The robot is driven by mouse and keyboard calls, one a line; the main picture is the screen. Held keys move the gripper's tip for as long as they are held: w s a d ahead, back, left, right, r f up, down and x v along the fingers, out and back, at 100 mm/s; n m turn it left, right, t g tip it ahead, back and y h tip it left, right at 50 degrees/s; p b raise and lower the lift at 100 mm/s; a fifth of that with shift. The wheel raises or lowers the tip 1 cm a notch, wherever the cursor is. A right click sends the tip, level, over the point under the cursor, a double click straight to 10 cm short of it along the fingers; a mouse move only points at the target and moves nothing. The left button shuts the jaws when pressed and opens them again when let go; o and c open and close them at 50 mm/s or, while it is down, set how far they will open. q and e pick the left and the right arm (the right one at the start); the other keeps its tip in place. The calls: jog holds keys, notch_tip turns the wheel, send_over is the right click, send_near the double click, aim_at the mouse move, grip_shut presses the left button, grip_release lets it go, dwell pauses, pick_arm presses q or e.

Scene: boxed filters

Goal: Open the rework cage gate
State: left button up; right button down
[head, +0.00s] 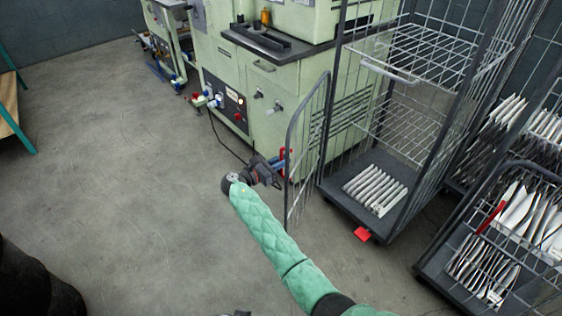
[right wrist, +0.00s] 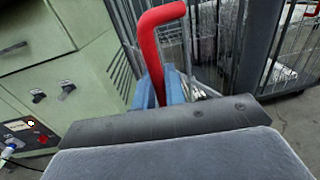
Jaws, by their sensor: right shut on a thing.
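The rework cage is a tall grey wire cage (head: 384,150) with a dark base. Its wire gate (head: 303,150) stands swung out at the cage's left side, at an angle to the open front. A red handle (head: 288,153) is on the gate's edge; it shows large in the right wrist view (right wrist: 161,25). My right gripper (head: 277,166), on the green-sleeved arm, is at the handle. Its blue fingers (right wrist: 160,92) are shut around the lower part of the red handle. My left gripper is not in view.
Boxed filters (head: 375,189) lie on the cage base. A second cage (head: 440,262) with filters and a red item stands at right. A green machine (head: 235,75) stands behind the gate. Open grey floor (head: 130,150) lies to the left.

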jog(key=c, duration=1.6)
grip_release()
jog(key=shift+d, duration=0.1)
jog(key=shift+o, duration=0.2)
